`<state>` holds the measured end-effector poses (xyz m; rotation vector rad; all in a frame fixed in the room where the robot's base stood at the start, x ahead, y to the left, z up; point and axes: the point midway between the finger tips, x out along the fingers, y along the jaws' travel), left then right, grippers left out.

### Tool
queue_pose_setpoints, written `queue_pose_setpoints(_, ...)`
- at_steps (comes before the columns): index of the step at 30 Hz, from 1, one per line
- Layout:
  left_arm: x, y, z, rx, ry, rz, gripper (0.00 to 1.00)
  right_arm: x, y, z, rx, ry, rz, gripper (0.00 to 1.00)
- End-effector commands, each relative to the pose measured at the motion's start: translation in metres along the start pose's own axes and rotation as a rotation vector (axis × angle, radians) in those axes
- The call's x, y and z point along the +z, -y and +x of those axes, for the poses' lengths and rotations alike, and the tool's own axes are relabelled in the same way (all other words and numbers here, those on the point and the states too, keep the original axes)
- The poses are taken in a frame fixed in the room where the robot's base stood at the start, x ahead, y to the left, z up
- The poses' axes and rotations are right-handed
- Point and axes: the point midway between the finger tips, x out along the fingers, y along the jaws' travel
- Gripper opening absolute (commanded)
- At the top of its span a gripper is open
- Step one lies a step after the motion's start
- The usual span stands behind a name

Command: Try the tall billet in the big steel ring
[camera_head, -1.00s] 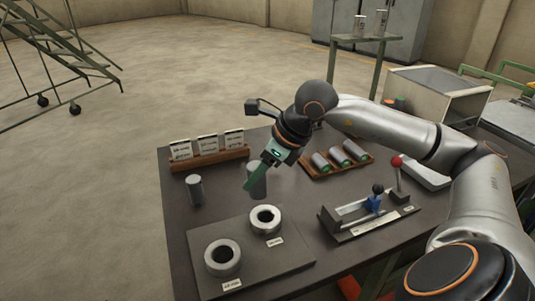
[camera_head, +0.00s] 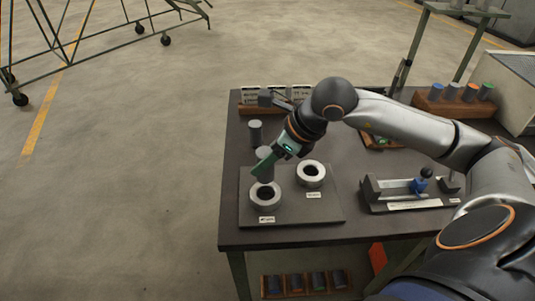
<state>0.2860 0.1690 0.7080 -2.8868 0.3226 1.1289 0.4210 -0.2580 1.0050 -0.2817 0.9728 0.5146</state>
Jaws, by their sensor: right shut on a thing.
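My right gripper (camera_head: 266,165) is shut on a grey cylindrical billet (camera_head: 265,155) and holds it upright. The billet's lower end shows just above and behind the nearer left steel ring (camera_head: 265,203), which looks the larger of the two. That ring's dark hole is visible and empty. The smaller-looking steel ring (camera_head: 311,182) lies to its right, also with an open hole. Both lie on a dark plate (camera_head: 300,213) with white labels in front of them. Another grey billet (camera_head: 255,134) stands on the table behind the plate. My left gripper is out of view.
A fixture with a blue slider (camera_head: 418,187) stands right on the dark table (camera_head: 345,150). A wooden rack (camera_head: 455,112) holds several coloured-top cylinders at the back right. A tray of cylinders (camera_head: 305,284) sits below the table.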

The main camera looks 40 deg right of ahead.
Motion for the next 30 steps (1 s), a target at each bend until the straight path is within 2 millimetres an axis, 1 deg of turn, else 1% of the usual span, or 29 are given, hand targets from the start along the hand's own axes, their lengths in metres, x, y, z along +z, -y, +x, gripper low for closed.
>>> queue_pose_setpoints(15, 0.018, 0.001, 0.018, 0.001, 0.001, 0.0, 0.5, -0.021, 0.001, 0.033, -0.001, 0.005, 0.0, 0.0)
queue_pose_setpoints(20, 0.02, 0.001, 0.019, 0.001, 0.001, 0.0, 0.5, -0.023, 0.001, 0.037, -0.002, 0.006, -0.001, 0.0)
queue_pose_setpoints(30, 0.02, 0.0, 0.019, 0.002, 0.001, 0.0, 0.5, -0.023, 0.001, 0.037, -0.002, 0.006, -0.001, 0.0)
